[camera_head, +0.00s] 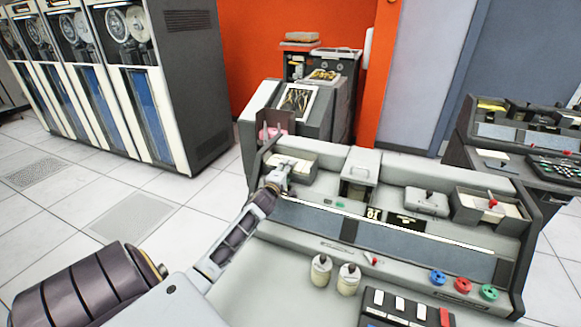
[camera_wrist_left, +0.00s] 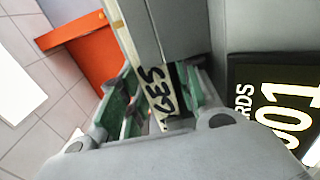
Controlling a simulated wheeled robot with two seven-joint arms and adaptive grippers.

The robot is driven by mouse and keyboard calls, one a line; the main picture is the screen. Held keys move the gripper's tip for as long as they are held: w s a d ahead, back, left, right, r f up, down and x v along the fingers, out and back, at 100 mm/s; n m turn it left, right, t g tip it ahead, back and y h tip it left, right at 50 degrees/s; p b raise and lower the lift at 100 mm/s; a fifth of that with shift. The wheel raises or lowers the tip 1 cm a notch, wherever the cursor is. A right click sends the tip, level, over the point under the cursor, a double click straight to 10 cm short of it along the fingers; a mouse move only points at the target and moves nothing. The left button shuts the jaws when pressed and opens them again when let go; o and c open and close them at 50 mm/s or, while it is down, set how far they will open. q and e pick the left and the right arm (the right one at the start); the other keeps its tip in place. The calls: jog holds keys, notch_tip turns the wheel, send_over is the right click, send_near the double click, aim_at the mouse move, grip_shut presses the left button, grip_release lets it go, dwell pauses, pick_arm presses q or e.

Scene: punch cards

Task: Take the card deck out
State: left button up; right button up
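The card deck shows in the left wrist view as a cream edge with black letters "GES" (camera_wrist_left: 156,90), running between my left gripper's (camera_wrist_left: 160,92) fingers. The green-lined fingers stand apart on either side of it, with a dark gap towards the right finger, so the gripper looks open around the deck. In the head view my left gripper (camera_head: 281,173) is at the left bay of the grey card machine (camera_head: 330,255), beside a cream card top (camera_head: 300,161). The gripper covers part of this bay. My right gripper is not in view.
The machine's right bay (camera_head: 488,207) also holds cream cards. Two small bottles (camera_head: 320,270) (camera_head: 348,279) and a keypad (camera_head: 405,308) are in front. Tape cabinets (camera_head: 150,115) stand left; floor between is clear.

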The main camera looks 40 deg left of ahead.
pick_arm(q)
jog(key=shift+w+a, duration=0.1)
jog(key=shift+w, duration=0.15)
dwell(0.3)
grip_shut()
